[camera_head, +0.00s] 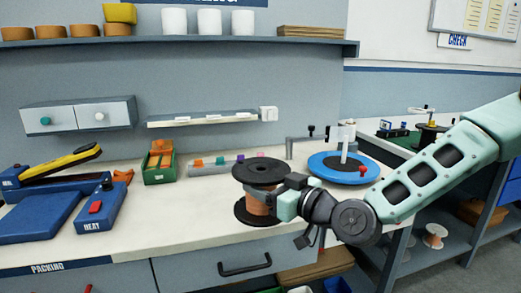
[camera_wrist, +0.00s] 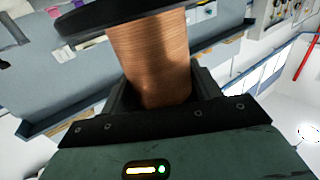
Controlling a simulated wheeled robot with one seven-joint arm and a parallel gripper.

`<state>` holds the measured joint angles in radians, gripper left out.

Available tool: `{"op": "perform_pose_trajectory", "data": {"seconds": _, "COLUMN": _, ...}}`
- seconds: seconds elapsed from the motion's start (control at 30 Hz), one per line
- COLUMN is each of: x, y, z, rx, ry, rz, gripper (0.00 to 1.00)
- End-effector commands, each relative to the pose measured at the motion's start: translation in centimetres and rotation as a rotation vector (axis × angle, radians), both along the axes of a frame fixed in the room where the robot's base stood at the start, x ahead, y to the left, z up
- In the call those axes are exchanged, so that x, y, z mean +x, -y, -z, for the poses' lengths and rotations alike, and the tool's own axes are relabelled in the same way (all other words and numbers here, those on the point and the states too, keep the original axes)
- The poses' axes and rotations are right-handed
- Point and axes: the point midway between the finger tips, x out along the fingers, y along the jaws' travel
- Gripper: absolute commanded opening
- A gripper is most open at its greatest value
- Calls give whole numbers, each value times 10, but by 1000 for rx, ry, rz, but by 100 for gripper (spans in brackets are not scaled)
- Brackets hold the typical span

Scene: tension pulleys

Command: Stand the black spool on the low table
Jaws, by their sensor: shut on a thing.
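The black spool (camera_head: 262,172) has black flanges and a copper-coloured winding. My gripper (camera_head: 277,203) is shut on it at the winding, between the two flanges. I cannot tell the gap between the lower flange and the bench top. In the wrist view the copper winding (camera_wrist: 152,60) sits between the jaws (camera_wrist: 165,92), with one dark flange at the top left. I cannot pick out a low table for certain in either view.
The white bench (camera_head: 150,215) carries a blue turntable (camera_head: 320,165), a green bin (camera_head: 158,170) and a blue heat sealer (camera_head: 40,215). At lower right a grey shelf unit (camera_head: 460,250) holds a white-flanged spool (camera_head: 435,236). Bare bench lies left of the held spool.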

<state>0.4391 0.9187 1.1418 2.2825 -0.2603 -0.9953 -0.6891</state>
Motion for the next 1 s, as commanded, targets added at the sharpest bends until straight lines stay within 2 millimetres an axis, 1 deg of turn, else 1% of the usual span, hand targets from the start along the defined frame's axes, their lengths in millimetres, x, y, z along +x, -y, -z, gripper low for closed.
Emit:
{"op": "perform_pose_trajectory", "data": {"seconds": 0.2, "x": -6, "y": 19, "z": 19, "rx": 0, "ry": 1, "rz": 49, "gripper": 10}}
{"op": "perform_pose_trajectory", "data": {"seconds": 0.37, "x": -12, "y": 38, "z": 39, "rx": -1, "ry": -1, "rz": 96, "gripper": 10}}
{"op": "perform_pose_trajectory", "data": {"seconds": 0.57, "x": -22, "y": 71, "z": 73, "rx": -1, "ry": -5, "rz": 180, "gripper": 10}}
{"op": "perform_pose_trajectory", "data": {"seconds": 0.67, "x": -29, "y": 94, "z": 97, "rx": -1, "ry": -7, "rz": 239, "gripper": 10}}
{"op": "perform_pose_trajectory", "data": {"seconds": 0.77, "x": -39, "y": 125, "z": 130, "rx": -3, "ry": -12, "rz": 320, "gripper": 10}}
{"op": "perform_pose_trajectory", "data": {"seconds": 0.8, "x": -44, "y": 140, "z": 145, "rx": -3, "ry": -12, "rz": 356, "gripper": 10}}
{"op": "perform_pose_trajectory", "data": {"seconds": 0.9, "x": -53, "y": 171, "z": 176, "rx": -2, "ry": -10, "rz": 439, "gripper": 10}}
{"op": "perform_pose_trajectory", "data": {"seconds": 1.0, "x": -61, "y": 199, "z": 203, "rx": -2, "ry": -8, "rz": 510, "gripper": 10}}
